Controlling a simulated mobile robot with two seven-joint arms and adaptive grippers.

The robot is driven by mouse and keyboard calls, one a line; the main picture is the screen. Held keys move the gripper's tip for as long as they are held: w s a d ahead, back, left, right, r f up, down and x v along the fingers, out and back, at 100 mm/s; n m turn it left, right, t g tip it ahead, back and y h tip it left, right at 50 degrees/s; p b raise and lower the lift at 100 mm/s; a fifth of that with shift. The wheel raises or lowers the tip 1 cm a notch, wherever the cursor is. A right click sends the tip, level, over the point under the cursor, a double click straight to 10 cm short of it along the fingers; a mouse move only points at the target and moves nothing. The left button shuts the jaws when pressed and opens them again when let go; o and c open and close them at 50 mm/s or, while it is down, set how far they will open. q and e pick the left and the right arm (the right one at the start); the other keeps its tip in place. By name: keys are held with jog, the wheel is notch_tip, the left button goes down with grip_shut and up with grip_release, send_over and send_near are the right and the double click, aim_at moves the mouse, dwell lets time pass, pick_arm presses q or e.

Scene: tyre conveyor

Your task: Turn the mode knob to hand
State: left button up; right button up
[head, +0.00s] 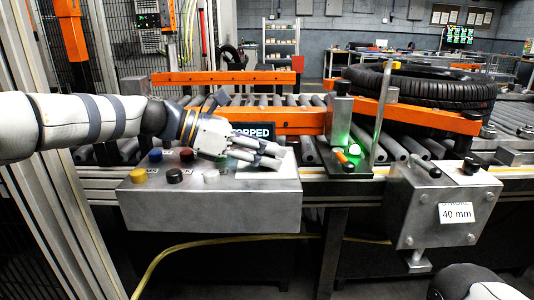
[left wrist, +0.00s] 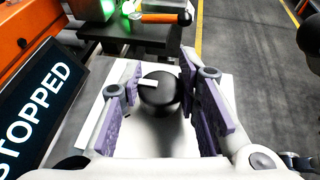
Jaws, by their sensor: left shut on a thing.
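The mode knob (left wrist: 160,95) is a round black knob with a white pointer mark. In the left wrist view its pointer lies toward the left, near the left finger. My left gripper (left wrist: 164,100) has its purple-padded fingers on either side of the knob and is shut on it. In the head view my left gripper (head: 272,156) reaches down over the right part of the grey control box (head: 215,212), and its fingers hide the knob. The lettering around the knob cannot be read. My right gripper is not in view.
A "STOPPED" display (head: 252,130) stands behind. A lit green lamp (head: 354,149) is to the right. A tyre (head: 430,86) lies on the conveyor.

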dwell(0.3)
pick_arm(q)
jog(key=o, duration=1.2)
jog(key=v, duration=1.2)
jog(key=shift+r, duration=0.1)
